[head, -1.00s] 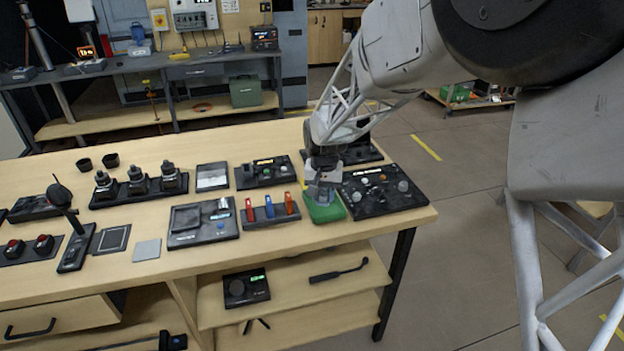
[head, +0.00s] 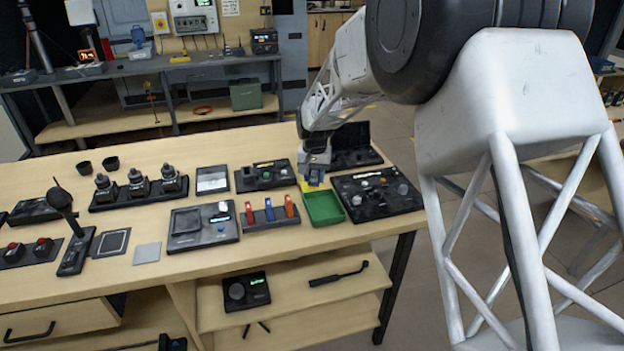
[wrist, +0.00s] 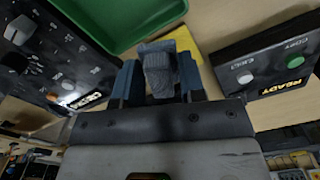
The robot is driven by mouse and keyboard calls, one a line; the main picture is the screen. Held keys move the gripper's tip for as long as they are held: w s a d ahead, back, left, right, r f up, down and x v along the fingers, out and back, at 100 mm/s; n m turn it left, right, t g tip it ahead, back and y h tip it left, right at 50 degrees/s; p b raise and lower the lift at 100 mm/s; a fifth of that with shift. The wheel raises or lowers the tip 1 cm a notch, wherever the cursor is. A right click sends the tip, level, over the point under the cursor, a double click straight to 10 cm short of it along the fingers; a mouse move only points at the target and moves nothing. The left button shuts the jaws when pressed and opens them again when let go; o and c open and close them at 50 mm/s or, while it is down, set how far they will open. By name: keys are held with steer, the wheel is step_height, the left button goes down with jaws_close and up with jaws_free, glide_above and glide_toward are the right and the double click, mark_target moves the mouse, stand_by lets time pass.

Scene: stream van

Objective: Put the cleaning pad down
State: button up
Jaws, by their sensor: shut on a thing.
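My gripper (head: 314,174) points down just behind the green tray (head: 341,217). In the wrist view my gripper (wrist: 160,75) is shut on a ridged grey-blue piece, which I take for the cleaning pad (wrist: 159,66). A flat yellow piece (head: 317,185) shows under the fingers at the tray's back edge. In the wrist view the yellow piece (wrist: 189,42) lies beyond the grey-blue one, beside the green tray (wrist: 112,38). I cannot tell whether the yellow is part of the pad, or whether the held piece touches the table. The tray's visible floor looks empty.
A black panel with knobs (head: 378,195) stands right of the tray. A holder with red and blue handles (head: 270,217) is on its left. A black control box (head: 265,175) is left of my gripper, and a black case (head: 352,147) behind it.

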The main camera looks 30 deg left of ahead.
mark_target(312, 178)
steer(key=shift+w+a+f, duration=0.15)
steer(key=shift+w+a, duration=1)
steer(key=shift+w, duration=0.2)
steer(key=shift+f, duration=1.75)
steer(key=shift+f, duration=0.15)
steer(key=o, duration=0.8)
steer(key=shift+o, duration=0.2)
step_height(312, 178, up, 12)
steer(key=shift+d+r, duration=0.15)
steer(key=shift+r, duration=0.05)
